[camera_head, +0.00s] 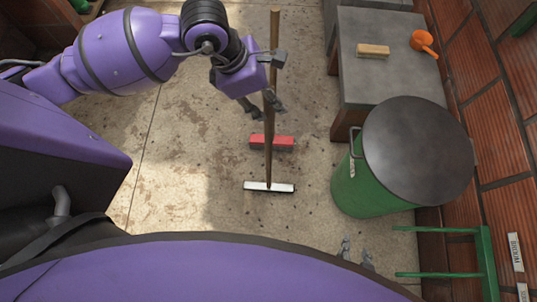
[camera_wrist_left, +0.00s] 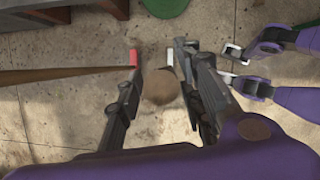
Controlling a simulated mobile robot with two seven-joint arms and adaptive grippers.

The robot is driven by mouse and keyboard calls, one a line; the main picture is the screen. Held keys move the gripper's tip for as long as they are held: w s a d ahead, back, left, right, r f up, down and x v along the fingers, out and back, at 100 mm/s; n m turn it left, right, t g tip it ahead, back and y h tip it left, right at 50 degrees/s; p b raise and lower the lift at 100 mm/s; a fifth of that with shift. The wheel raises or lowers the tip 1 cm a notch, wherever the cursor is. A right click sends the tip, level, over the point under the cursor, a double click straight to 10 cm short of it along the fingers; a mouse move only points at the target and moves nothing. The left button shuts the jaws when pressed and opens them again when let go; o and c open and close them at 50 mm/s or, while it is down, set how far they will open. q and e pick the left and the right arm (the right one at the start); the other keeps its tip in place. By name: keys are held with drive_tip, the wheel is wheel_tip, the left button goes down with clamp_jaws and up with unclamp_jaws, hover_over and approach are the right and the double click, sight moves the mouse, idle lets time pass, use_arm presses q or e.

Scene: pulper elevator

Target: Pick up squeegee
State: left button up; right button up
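The squeegee has a white-edged head (camera_head: 269,187) on the floor and a brown wooden handle (camera_head: 268,165) standing up from it. In the left wrist view the round end of the handle (camera_wrist_left: 160,87) shows close up between my fingers, and part of the white head (camera_wrist_left: 170,62) shows beyond. My left gripper (camera_head: 265,106) is open around the upper handle, with narrow gaps on both sides in the left wrist view (camera_wrist_left: 158,60). My right gripper (camera_head: 357,252) shows at the bottom of the head view; its fingers are apart and empty in the left wrist view (camera_wrist_left: 230,63).
A red broom head (camera_head: 271,143) lies behind the squeegee, its long handle (camera_head: 275,30) running away from me. A green barrel (camera_head: 365,190) with a grey lid and a grey table (camera_head: 390,85) stand at the right. A green rack (camera_head: 485,262) is at lower right. Floor left of the squeegee is clear.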

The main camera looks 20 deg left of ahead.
use_arm(q)
drive_tip(key=shift+d+f, duration=0.15)
drive_tip(key=shift+f, duration=0.15)
clamp_jaws()
drive_tip(key=shift+w+r, duration=0.1)
drive_tip(key=shift+r, duration=0.05)
idle(0.3)
